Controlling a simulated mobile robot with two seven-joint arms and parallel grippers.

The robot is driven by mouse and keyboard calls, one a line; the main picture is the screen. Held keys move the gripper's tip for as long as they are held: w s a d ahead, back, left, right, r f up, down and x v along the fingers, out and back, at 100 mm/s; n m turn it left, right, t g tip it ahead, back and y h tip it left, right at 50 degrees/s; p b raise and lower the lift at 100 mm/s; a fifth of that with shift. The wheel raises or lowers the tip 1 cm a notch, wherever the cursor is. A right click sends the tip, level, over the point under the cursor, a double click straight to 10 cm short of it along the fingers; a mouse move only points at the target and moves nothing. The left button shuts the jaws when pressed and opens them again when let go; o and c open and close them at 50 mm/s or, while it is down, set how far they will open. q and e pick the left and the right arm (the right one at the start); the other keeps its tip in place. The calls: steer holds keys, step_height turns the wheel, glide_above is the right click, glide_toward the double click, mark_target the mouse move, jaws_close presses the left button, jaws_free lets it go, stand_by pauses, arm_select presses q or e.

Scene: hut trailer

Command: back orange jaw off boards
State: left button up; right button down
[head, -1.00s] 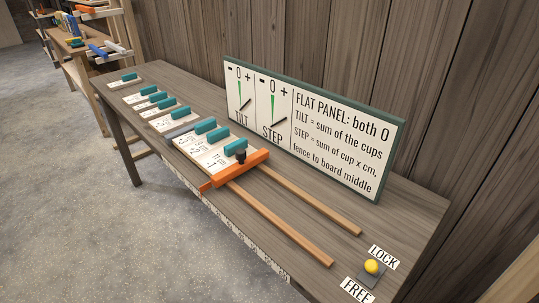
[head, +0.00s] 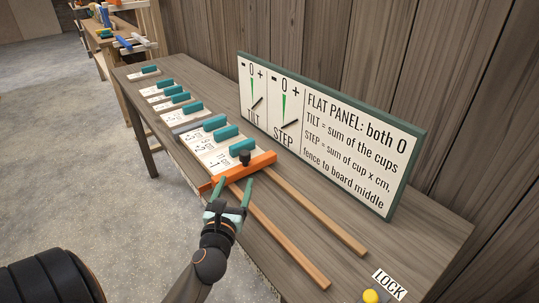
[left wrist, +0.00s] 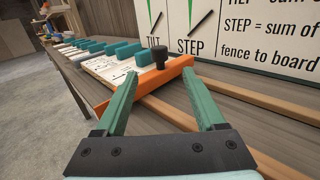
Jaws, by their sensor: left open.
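The orange jaw (head: 258,165) is a bar lying across two wooden rails (head: 320,212), with a black knob (head: 245,157) on it. It stands at the near end of a row of white boards (head: 212,157) with teal blocks; I cannot tell whether it touches the nearest board. In the left wrist view the orange jaw (left wrist: 177,78) runs just beyond my fingertips. My left gripper (head: 232,184) is open and empty, its teal fingers pointing at the jaw's near side. It also shows in the left wrist view (left wrist: 164,82). My right gripper is out of view.
A sign (head: 330,130) with TILT and STEP dials stands along the back of the bench (head: 420,225). A yellow knob (head: 370,296) sits by the LOCK label (head: 389,284) at the near right. The rails beyond my fingers are clear.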

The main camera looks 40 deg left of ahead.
mark_target(244, 160)
arm_select(q)
steer(key=x, duration=1.2)
steer(key=shift+w+a, duration=0.15)
steer(key=shift+w, duration=0.05)
steer(key=shift+f, duration=0.1)
jaws_close()
stand_by(0.9)
